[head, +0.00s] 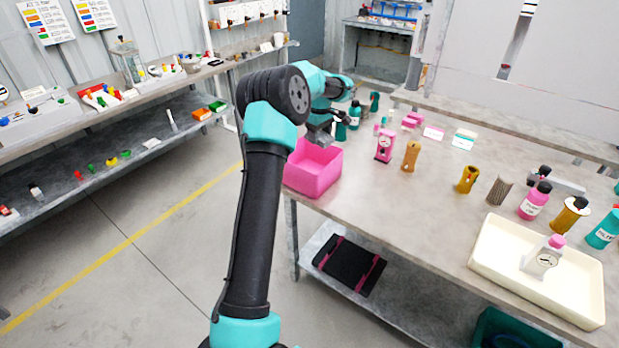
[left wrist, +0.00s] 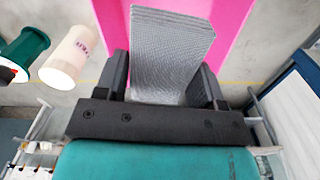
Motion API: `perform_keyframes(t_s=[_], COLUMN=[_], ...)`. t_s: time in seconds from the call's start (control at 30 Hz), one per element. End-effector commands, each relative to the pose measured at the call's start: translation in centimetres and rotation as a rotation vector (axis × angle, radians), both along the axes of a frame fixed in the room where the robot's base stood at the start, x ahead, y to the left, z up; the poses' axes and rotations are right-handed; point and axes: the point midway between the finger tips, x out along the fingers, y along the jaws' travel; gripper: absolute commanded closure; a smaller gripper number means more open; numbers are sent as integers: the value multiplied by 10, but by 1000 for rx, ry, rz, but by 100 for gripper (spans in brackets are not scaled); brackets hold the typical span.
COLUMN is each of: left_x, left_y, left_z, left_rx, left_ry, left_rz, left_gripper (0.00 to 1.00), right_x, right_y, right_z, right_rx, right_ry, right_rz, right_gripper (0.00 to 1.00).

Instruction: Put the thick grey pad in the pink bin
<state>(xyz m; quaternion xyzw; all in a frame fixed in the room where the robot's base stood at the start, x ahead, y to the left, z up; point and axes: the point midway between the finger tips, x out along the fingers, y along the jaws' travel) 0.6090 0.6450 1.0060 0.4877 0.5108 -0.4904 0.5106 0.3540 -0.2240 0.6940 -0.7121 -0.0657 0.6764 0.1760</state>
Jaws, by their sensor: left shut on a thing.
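The thick grey pad (left wrist: 172,48), a ribbed block, stands between the two dark fingers of my left gripper (left wrist: 160,84) in the left wrist view. The gripper is shut on it. The pink bin (left wrist: 240,22) shows behind the pad in that view. In the head view the pink bin (head: 316,175) sits at the table's near left corner, and my left gripper (head: 320,137) is just above its far side. The arm hides part of the bin's left side. My right gripper is not in view.
A pink bottle with a gauge (head: 384,146) and an ochre part (head: 411,156) stand right of the bin. A cream tray (head: 480,262) lies at the table's front right. The table middle is mostly clear. A shelf (head: 402,318) runs below.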

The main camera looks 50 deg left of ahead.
Motion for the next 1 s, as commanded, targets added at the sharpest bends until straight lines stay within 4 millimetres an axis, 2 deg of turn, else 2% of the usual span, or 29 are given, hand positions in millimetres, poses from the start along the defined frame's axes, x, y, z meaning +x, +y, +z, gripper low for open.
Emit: perform_keyframes(t_s=[0.03,0.1,0.27,0.7,0.87,1.0], left_x=[-8,-16,-26,-26,-27,-27], left_y=[18,35,54,56,55,56], left_z=[2,5,9,5,-17,-46], left_rx=[1,1,2,2,0,0], left_ry=[-1,-2,-3,-2,0,1], left_rz=[48,99,160,166,165,165], left_gripper=[59,59,59,59,59,59], right_x=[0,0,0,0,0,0], right_y=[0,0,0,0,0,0], right_z=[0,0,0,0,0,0], right_rx=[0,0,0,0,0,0], right_ry=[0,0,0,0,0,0], right_rz=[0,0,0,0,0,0], right_gripper=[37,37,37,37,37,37])
